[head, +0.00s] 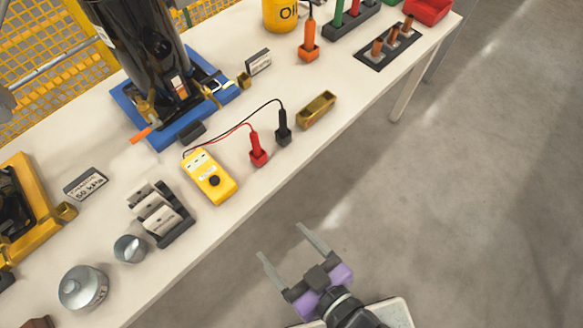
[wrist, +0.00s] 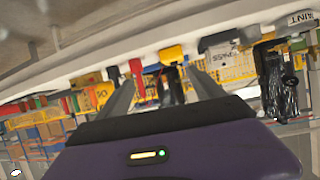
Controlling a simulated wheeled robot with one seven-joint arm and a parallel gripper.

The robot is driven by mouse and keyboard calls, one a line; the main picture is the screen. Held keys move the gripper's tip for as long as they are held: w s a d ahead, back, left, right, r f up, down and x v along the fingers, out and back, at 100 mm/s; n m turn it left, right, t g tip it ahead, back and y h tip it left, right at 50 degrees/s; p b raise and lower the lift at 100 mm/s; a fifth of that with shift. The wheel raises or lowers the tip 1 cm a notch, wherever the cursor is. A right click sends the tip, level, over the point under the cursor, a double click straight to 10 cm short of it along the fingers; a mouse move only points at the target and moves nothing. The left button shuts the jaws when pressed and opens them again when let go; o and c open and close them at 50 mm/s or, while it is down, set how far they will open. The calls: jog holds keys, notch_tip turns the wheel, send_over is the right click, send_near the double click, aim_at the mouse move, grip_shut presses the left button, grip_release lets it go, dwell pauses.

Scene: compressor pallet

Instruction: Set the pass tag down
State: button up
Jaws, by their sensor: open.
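My gripper (head: 280,240) is open, with nothing between its two grey fingers. It hangs over the floor, off the front edge of the table (head: 190,262), apart from everything on it. In the wrist view the open fingers (wrist: 162,78) point toward the bench. No pass tag is in my gripper. A dark rack (head: 177,228) on the table holds several whitish tags (head: 156,212) with lettering too small to read in the head view. The wrist view shows a dark block with lettering like "PASS" (wrist: 224,52). I cannot tell which piece is the pass tag.
A yellow meter (head: 210,178) with red (head: 258,150) and black probes (head: 283,128) lies near the front edge. A brass tray (head: 317,110) is to its right. A metal cup (head: 130,248) and a can (head: 83,287) stand left. A black compressor (head: 150,45) stands on a blue pallet (head: 185,132).

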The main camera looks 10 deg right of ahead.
jog(key=s+d+r+m+t+h, duration=0.1)
jog(key=s+d+r+h, duration=0.1)
jog(key=d, duration=0.3)
jog(key=s+d+r+m+t+h, duration=0.1)
jog(key=s+d+r+m, duration=0.1)
jog(key=s+d+r, duration=0.2)
jog(key=s+d+r+m+h, duration=0.1)
jog(key=s+d+r+h, duration=0.1)
jog(key=d, duration=0.6)
jog(key=s+r, duration=0.1)
jog(key=s, duration=0.1)
jog(key=shift+s+d+m+t+h, duration=0.2)
jog(key=shift+s+m+t+h, duration=0.1)
jog(key=shift+t, duration=0.1)
